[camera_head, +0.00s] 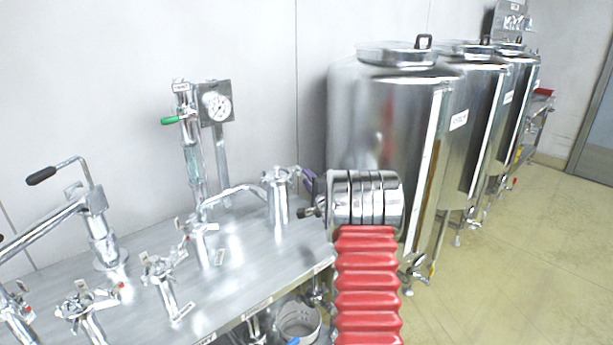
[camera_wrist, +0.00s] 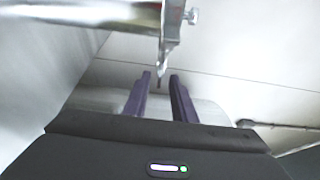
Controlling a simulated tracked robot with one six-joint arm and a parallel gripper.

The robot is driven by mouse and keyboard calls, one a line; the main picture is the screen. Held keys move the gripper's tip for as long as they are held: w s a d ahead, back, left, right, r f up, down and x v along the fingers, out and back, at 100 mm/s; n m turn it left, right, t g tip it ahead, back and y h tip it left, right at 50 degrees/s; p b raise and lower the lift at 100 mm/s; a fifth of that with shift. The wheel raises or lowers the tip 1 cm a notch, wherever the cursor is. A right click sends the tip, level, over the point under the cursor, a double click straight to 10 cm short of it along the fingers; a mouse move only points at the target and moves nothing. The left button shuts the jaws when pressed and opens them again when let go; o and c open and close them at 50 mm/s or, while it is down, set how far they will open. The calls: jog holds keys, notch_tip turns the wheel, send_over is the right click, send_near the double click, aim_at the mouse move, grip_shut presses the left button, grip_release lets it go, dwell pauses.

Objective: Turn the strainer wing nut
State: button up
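The strainer (camera_head: 278,208) is a small upright steel canister with a clamped lid, near the right end of the steel bench. In the wrist view, a shiny steel body with a clamp crosses the top left, and a thin pointed metal piece, apparently the wing nut (camera_wrist: 162,66), hangs down from it. My gripper (camera_wrist: 160,80) has two purple fingers, standing apart. The tip of the metal piece shows in the gap between the fingertips; I cannot tell whether it touches either. In the head view, my gripper (camera_head: 310,181) is just right of the strainer top, partly hidden by my wrist.
The steel bench (camera_head: 235,285) carries several valves, such as one with a black-handled lever (camera_head: 100,230). A bucket (camera_head: 300,318) sits below the bench edge. Open floor lies right.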

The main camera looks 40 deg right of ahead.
jog(key=shift+x, duration=1.55)
grip_shut()
jog(key=shift+f, duration=0.15)
